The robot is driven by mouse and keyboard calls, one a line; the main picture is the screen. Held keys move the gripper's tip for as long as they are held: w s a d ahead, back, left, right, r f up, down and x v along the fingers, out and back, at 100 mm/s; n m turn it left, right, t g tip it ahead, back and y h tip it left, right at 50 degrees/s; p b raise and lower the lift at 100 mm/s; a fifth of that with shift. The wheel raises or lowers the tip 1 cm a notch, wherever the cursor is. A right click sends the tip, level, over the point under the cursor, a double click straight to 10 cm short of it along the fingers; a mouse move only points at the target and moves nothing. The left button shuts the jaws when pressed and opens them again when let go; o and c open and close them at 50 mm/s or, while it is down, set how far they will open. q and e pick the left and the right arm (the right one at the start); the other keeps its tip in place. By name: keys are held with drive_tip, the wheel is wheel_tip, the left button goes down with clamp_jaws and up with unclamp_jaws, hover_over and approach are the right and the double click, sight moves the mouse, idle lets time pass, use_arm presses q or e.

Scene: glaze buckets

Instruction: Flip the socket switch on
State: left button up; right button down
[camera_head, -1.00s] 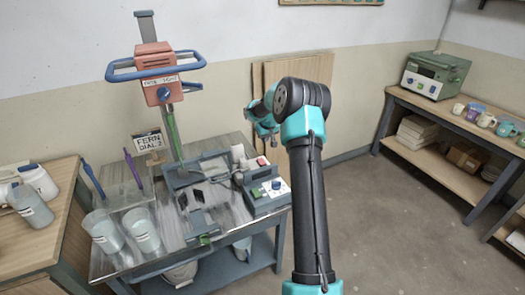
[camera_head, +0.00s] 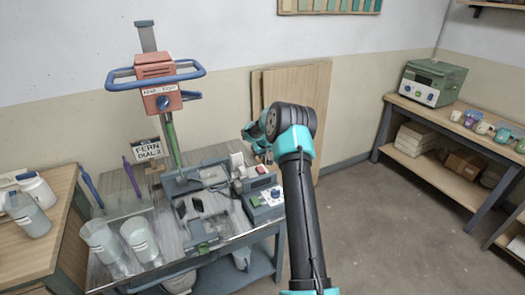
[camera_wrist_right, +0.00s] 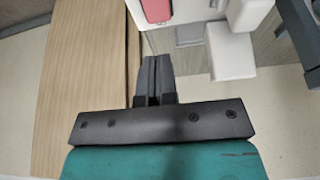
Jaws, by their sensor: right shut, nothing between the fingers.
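In the right wrist view a red switch (camera_wrist_right: 156,10) sits on a white socket plate (camera_wrist_right: 188,12) at the top edge, partly cut off by the frame. White blocks stick out of the plate to the right of the switch. My right gripper (camera_wrist_right: 153,62) is shut and empty. Its fingertips appear just below the red switch in that view; I cannot tell whether they touch anything. In the head view the red switch (camera_head: 261,169) is a small spot on the bench's right side, and my teal right gripper (camera_head: 262,150) is just above it. My left gripper is not in view.
A metal bench (camera_head: 160,228) carries a red-headed mixer (camera_head: 155,75), clear buckets (camera_head: 140,240) and a control box (camera_head: 265,200) beside the socket. Wooden boards (camera_head: 300,85) lean on the wall behind. Open floor lies to the right, before a shelf (camera_head: 440,115).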

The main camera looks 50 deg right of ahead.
sight(260, 168)
drive_tip(key=x, duration=0.6)
drive_tip(key=shift+s+f, duration=0.15)
drive_tip(key=shift+f, duration=0.3)
